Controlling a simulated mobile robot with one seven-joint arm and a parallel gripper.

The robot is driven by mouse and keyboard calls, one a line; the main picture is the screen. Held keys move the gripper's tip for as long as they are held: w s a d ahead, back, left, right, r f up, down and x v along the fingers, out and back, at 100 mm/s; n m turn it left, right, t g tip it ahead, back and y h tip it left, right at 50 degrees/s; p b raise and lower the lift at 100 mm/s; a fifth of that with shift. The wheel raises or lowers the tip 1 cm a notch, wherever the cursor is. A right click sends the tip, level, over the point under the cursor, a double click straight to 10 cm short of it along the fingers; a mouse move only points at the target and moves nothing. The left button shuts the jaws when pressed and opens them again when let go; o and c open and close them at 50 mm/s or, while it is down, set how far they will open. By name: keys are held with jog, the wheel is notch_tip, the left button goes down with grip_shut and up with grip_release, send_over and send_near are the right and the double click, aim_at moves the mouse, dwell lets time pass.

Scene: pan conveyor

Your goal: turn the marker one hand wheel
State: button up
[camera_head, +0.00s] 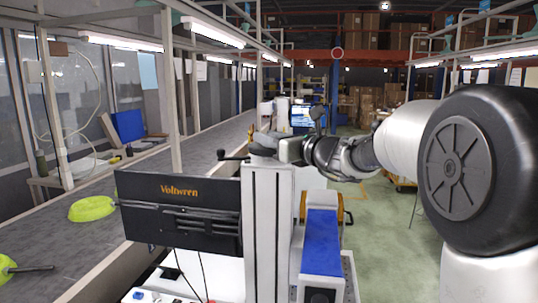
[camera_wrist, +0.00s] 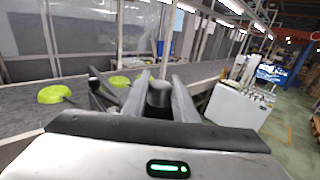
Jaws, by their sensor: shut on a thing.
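The hand wheel shows as a dark hub (camera_wrist: 160,94) between the two fingers of my gripper (camera_wrist: 160,82) in the wrist view. A dark lever with a round knob (camera_wrist: 94,73) sticks out to the left. In the head view my gripper (camera_head: 272,145) is at the top of a white column, and a dark handle (camera_head: 235,157) points left from there. My gripper is shut on the hub, with one finger on each side. Much of the wheel is hidden by my fingers and hand. I cannot make out a marker number.
A grey conveyor (camera_head: 140,175) runs along the left with lime-green pans (camera_head: 92,208) on it. A black panel lettered Voltwren (camera_head: 180,190) stands left of the white column (camera_head: 268,235). A blue-topped unit (camera_head: 322,240) is at its right. Green floor (camera_head: 385,225) is clear further right.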

jog(key=shift+m+t+h+b, duration=0.4)
jog(key=shift+m+h+b, duration=0.1)
jog(key=shift+h+b, duration=0.15)
jog(key=o, duration=1.1)
jog(key=shift+c, duration=0.2)
jog(key=shift+d, duration=0.1)
jog(key=b+v, duration=0.1)
jog(key=v, duration=1.6)
jog(key=shift+s, duration=0.2)
